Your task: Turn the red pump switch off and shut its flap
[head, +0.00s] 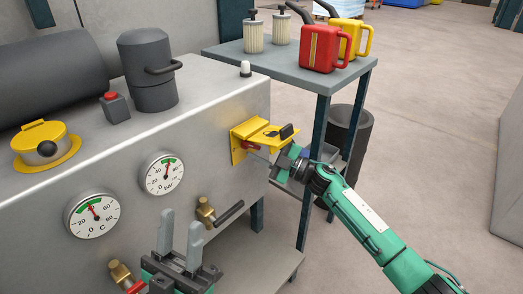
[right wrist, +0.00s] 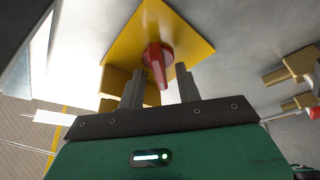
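The yellow switch plate (head: 240,152) is on the right end of the grey machine front. Its yellow flap (head: 262,131) stands out from the panel, open. The red pump switch (head: 249,145) shows partly below the flap; my gripper and the flap hide the rest. In the right wrist view the red switch (right wrist: 157,58) sits on the yellow plate (right wrist: 185,30), its handle pointing down between my fingers. My right gripper (head: 280,150) is open, its fingers (right wrist: 160,88) on either side of the handle with gaps. My left gripper (head: 180,228) is open and empty, fingers up, before the panel.
Two dial gauges (head: 163,174) and brass valves (head: 207,212) are on the panel left of the switch. A grey side table (head: 290,68) with red and yellow cans (head: 325,47) stands behind my right arm. A dark bin (head: 350,138) is beside it. Floor at right is clear.

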